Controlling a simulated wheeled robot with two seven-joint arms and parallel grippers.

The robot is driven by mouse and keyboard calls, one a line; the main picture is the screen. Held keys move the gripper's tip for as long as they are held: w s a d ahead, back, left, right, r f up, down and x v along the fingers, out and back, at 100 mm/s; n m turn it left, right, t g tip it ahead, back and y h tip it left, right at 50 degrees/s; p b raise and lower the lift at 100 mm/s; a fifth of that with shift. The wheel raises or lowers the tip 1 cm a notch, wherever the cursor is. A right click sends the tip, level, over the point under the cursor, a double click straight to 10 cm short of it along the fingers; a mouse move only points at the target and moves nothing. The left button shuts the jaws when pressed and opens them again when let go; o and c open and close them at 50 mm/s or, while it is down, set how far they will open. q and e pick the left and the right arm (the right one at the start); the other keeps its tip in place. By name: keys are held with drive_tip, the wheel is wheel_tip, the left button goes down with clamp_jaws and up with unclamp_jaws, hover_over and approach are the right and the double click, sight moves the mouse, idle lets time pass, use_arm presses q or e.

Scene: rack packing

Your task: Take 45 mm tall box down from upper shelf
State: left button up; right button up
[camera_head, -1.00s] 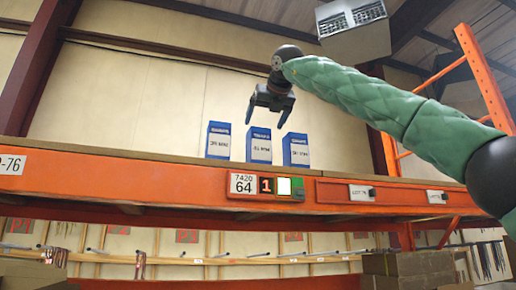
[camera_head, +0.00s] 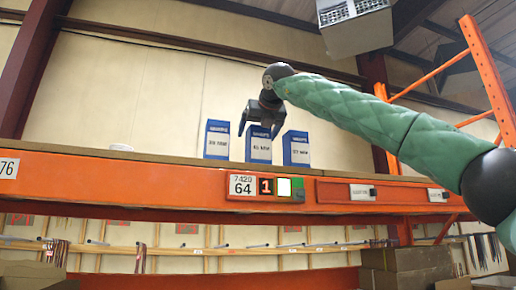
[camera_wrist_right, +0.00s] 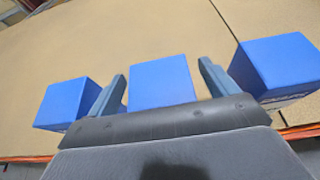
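Three blue and white boxes stand upright in a row on the upper shelf (camera_head: 90,190): a left box (camera_head: 217,142), a middle box (camera_head: 259,147) and a right box (camera_head: 297,152). Their labels are too small to read surely, so I cannot tell which is 45 mm. My right gripper (camera_head: 259,132) is open at the top of the middle box, one finger on each side. In the right wrist view the blue top of the middle box (camera_wrist_right: 162,80) lies between the open fingers; the left box (camera_wrist_right: 68,102) and right box (camera_wrist_right: 278,68) flank them. My left gripper is not in view.
The neighbouring boxes leave only narrow gaps for the fingers. A small white round thing (camera_head: 121,147) lies on the shelf to the left. An orange upright (camera_head: 487,75) stands at the right. Brown cartons (camera_head: 407,270) sit below.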

drive_tip(key=c, duration=1.4)
drive_tip(key=shift+c, duration=0.8)
drive_tip(key=shift+r, duration=0.1)
